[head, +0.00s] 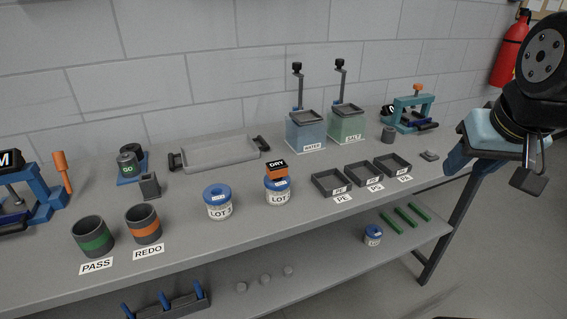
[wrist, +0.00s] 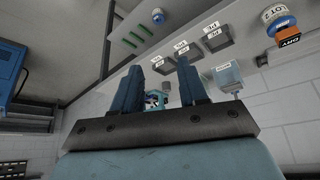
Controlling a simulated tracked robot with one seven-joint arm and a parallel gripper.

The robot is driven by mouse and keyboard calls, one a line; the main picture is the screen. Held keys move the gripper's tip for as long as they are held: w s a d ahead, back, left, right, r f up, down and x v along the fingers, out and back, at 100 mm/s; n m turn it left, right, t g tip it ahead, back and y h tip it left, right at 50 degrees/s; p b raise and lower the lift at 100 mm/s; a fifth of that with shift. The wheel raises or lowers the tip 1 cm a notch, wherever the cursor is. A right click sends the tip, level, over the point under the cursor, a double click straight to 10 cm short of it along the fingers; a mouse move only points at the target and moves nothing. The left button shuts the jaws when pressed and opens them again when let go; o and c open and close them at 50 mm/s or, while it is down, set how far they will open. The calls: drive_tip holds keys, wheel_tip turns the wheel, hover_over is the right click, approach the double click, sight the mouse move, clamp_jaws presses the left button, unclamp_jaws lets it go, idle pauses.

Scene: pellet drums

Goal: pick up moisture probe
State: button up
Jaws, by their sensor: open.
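An orange block with a black face reading DRY (head: 277,168) sits on the blue lid of a LOT jar (head: 277,192) near the middle of the bench. I take it as the moisture probe, though no label names it so. It also shows at the upper right of the wrist view (wrist: 290,37), beside the jar's blue lid. My gripper (wrist: 159,65) is open, with nothing between its two blue fingers. In the head view my gripper (head: 458,160) is off the bench's right end, well away from the orange block.
Another LOT jar (head: 218,203) stands left of the orange block. Three black trays (head: 331,183) lie to its right. WATER (head: 306,132) and SALT (head: 347,124) tanks with tall posts stand behind. PASS (head: 93,237) and REDO (head: 143,224) cups are at left. A lower shelf (head: 330,262) runs below.

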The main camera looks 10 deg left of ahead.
drive_tip(key=shift+o, duration=0.4)
drive_tip(key=shift+d, duration=0.15)
drive_tip(key=o, duration=0.3)
drive_tip(key=shift+w+a+r, duration=0.15)
drive_tip(key=shift+w+a, duration=0.15)
drive_tip(key=shift+w, duration=0.1)
drive_tip(key=o, duration=0.4)
drive_tip(key=shift+n+g+y, duration=0.3)
drive_tip(key=shift+n+y, duration=0.3)
drive_tip(key=shift+n, duration=0.3)
drive_tip(key=w+a, duration=0.1)
drive_tip(key=w, duration=0.1)
drive_tip(key=w+a, duration=0.4)
drive_tip(key=shift+w+a+r, duration=0.1)
drive_tip(key=shift+w+r, duration=0.1)
drive_tip(key=shift+r, duration=0.1)
drive_tip(key=n+g+y, duration=0.1)
drive_tip(key=n, duration=0.3)
approach(277, 166)
drive_tip(key=x, duration=1)
drive_tip(key=shift+f, duration=0.2)
